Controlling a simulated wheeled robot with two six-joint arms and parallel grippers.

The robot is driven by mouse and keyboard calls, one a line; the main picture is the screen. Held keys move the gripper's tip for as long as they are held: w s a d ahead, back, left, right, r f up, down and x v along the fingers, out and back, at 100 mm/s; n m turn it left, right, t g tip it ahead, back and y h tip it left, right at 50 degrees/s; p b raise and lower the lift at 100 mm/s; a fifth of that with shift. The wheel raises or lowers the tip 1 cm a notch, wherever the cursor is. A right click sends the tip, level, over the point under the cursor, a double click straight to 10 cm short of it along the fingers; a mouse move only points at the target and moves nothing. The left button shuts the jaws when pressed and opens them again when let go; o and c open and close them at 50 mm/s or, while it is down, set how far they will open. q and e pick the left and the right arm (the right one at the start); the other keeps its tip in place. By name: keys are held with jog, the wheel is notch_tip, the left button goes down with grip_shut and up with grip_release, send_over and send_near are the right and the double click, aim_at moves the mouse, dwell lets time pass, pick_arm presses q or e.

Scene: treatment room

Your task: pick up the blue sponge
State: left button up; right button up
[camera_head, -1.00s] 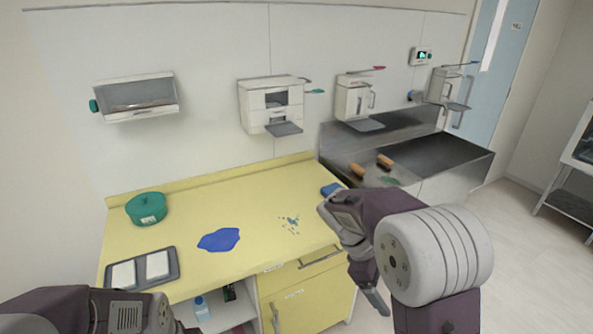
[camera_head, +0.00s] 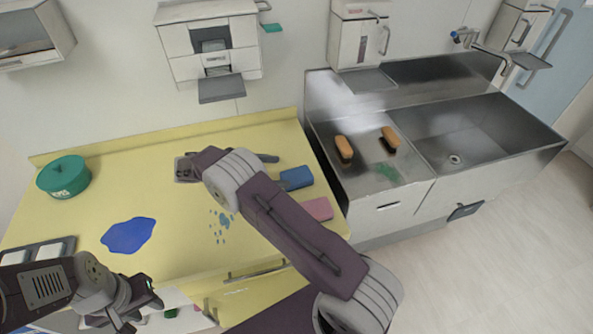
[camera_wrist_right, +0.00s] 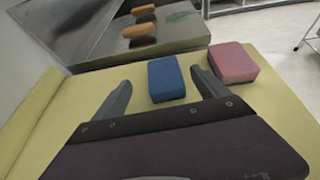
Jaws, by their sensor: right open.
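The blue sponge (camera_head: 296,178) lies on the yellow counter near its right end, beside the sink unit. In the right wrist view the blue sponge (camera_wrist_right: 166,79) appears between the tips of my right gripper (camera_wrist_right: 160,82), which is open and empty. I cannot tell how high the fingers are above the counter. In the head view my right gripper (camera_head: 268,158) is just left of the sponge, partly hidden by its own wrist. My left gripper (camera_head: 138,304) is at the lower left, near the counter's front edge; its jaws are unclear.
A pink sponge (camera_head: 318,209) lies right beside the blue one. Two orange-brown brushes (camera_head: 343,148) lie on the steel sink unit (camera_head: 400,195). A blue spill (camera_head: 128,235), teal spots (camera_head: 220,226) and a green pot (camera_head: 63,177) are further left on the counter.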

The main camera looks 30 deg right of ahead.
aim_at(299, 174)
jog(key=shift+s+a, duration=0.3)
jog(key=shift+a, duration=0.6)
jog(key=x, duration=0.4)
jog(key=shift+w+d+f+p, duration=0.1)
jog(key=shift+w+d+p, duration=0.25)
jog(key=shift+d, duration=0.1)
jog(key=shift+s, duration=0.2)
jog(key=p+x, duration=0.1)
jog(key=x, duration=0.4)
jog(key=shift+f, duration=0.1)
pick_arm(q)
jog(key=shift+a+r, duration=0.3)
jog(key=shift+r, duration=0.5)
pick_arm(e)
jog(key=shift+a, duration=0.15)
jog(key=c, duration=1.4)
